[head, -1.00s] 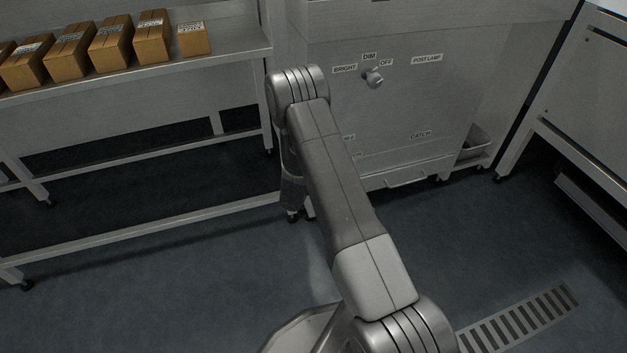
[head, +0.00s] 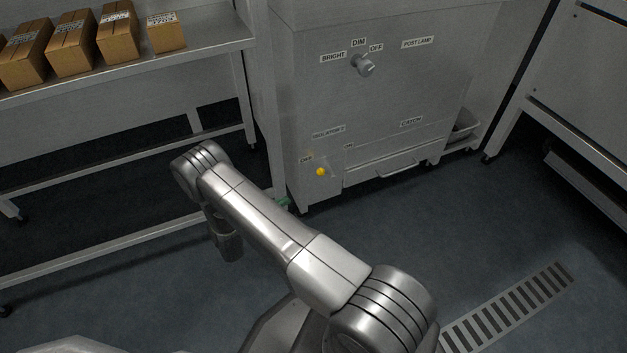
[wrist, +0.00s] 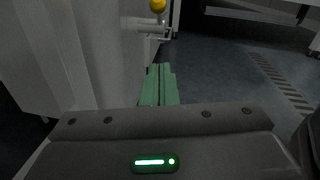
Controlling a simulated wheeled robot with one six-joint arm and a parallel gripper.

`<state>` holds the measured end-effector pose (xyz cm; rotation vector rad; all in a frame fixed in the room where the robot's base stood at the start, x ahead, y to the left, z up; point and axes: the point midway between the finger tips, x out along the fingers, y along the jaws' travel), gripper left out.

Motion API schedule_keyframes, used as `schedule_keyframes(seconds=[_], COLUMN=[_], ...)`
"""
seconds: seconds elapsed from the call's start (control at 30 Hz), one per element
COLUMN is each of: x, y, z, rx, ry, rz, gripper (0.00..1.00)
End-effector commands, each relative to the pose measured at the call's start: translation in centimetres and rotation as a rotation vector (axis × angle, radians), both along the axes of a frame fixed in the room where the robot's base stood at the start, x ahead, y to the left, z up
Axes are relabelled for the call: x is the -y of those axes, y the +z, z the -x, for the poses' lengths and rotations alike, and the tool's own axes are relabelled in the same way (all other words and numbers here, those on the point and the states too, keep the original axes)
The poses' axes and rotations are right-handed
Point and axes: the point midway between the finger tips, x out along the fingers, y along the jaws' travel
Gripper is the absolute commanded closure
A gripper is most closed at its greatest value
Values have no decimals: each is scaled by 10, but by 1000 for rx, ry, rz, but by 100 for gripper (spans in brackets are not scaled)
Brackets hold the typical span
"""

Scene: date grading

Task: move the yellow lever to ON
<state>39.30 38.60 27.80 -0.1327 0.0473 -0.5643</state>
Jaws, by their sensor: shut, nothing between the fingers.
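The yellow lever's round knob (head: 320,172) shows low on the left of the grey cabinet front, below and between the OFF label (head: 306,159) and the ON label (head: 349,146), closer to OFF. Its shaft is hard to make out. In the wrist view, the yellow knob (wrist: 157,5) is at the top edge, beyond my fingers. My gripper (wrist: 160,72) has its green fingers together and empty, apart from the lever. In the head view, the green fingertips of my gripper (head: 283,202) peek out past my arm, left of and lower than the knob.
A dimmer knob (head: 363,65) sits higher on the cabinet (head: 400,95). A handle (head: 396,168) juts out low on its front. A shelf (head: 215,45) with brown boxes (head: 117,32) stands to the left. Open floor lies in front, with a drain grate (head: 510,310).

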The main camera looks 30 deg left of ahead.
Motion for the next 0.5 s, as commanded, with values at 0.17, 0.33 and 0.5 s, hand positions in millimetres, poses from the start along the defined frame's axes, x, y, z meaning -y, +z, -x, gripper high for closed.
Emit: schedule_keyframes(seconds=[0.17, 0.33, 0.5], x=[3, 17, 36], y=[0, -2, -3], z=[-5, -24, -54], rx=[0, -1, -1], ry=[-3, -7, -7], rz=[0, 0, 0], gripper=[100, 100, 100])
